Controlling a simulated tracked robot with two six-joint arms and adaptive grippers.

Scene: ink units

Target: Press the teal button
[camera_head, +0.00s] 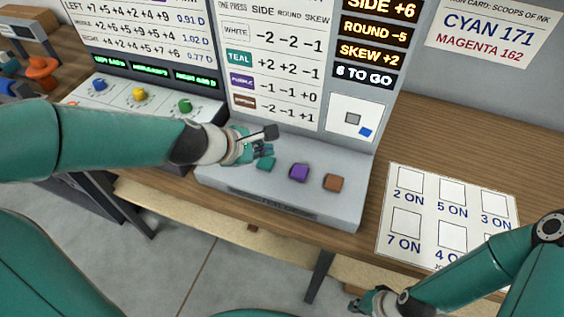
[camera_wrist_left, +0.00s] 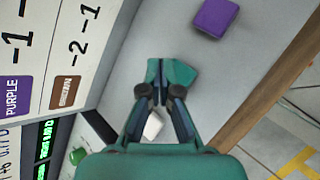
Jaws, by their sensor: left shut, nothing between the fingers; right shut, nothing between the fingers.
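The teal button (camera_head: 266,164) sits on the sloped grey console, left of the purple button (camera_head: 300,172) and the brown button (camera_head: 334,183). My left gripper (camera_head: 265,151) is shut and empty, with its fingertips right by the teal button. In the left wrist view, the tips of the left gripper (camera_wrist_left: 160,68) overlap the teal button (camera_wrist_left: 184,73); I cannot tell whether they touch it. The white button (camera_wrist_left: 153,125) shows between the finger links there and is hidden in the head view. My right gripper (camera_head: 364,302) is shut and empty at the lower right, away from the console.
A panel above lists side, round and skew values per button; its display (camera_head: 364,76) reads "6 TO GO". A second console (camera_head: 140,112) with coloured knobs stands left. A white card (camera_head: 447,222) with squares lies on the table, right. Bare wood is behind it.

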